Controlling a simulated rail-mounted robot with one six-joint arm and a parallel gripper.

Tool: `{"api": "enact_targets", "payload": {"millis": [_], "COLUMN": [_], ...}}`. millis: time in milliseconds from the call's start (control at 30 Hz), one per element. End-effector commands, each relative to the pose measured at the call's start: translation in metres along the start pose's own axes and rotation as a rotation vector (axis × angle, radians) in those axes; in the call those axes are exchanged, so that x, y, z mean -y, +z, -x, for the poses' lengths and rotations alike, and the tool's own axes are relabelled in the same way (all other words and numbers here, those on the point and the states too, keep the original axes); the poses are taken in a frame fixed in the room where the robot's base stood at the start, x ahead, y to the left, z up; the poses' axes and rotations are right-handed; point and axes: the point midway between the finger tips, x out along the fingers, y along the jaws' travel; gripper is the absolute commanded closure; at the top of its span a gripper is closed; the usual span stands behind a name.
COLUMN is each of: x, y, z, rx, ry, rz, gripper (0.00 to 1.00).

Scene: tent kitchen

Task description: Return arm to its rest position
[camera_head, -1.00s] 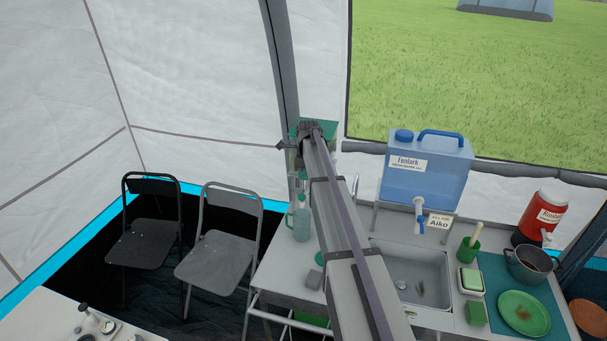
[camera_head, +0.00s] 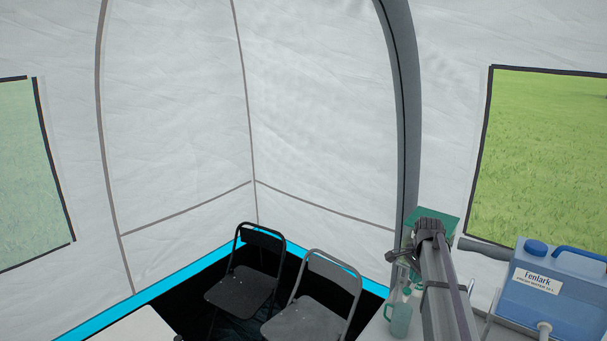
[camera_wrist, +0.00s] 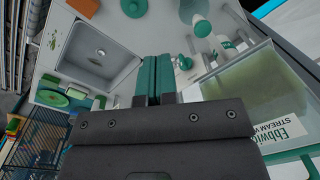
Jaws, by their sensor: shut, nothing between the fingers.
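My gripper (camera_wrist: 153,80) shows in the wrist view as two teal fingers pressed together with nothing between them. It is above the counter, between the sink (camera_wrist: 112,62) and a clear tank labelled "Ebbwick" (camera_wrist: 235,95). In the head view my arm reaches up from the lower right edge, and its far end is in front of a dark green surface (camera_head: 440,218). The fingers cannot be made out there.
A blue "Fenlark" water container (camera_head: 553,293) stands right of my arm. A teal bottle (camera_head: 400,318) is just left of it. A black chair (camera_head: 240,290) and a grey chair (camera_head: 308,318) stand by the tent wall. A green plate (camera_wrist: 50,98) shows in the wrist view.

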Motion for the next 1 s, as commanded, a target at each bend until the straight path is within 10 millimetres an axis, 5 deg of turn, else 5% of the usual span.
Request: {"api": "enact_targets", "payload": {"millis": [33,200,300,400,533,1000], "x": [-0.047,-0.157,-0.210,-0.238,-0.233,-0.231], "y": [0.047,0.168,0.221,0.254,0.268,0.267], "z": [-0.027,-0.087,-0.119,-0.143,-0.151,-0.146], "rx": [0.002,0.018,0.026,0.027,0.028,0.028], "ry": [0.011,0.041,0.053,0.056,0.055,0.054], "rz": [0.247,1.010,1.241,1.302,1.336,1.334], "gripper": [1.00,1.00,1.00,1.00,1.00,1.00]}}
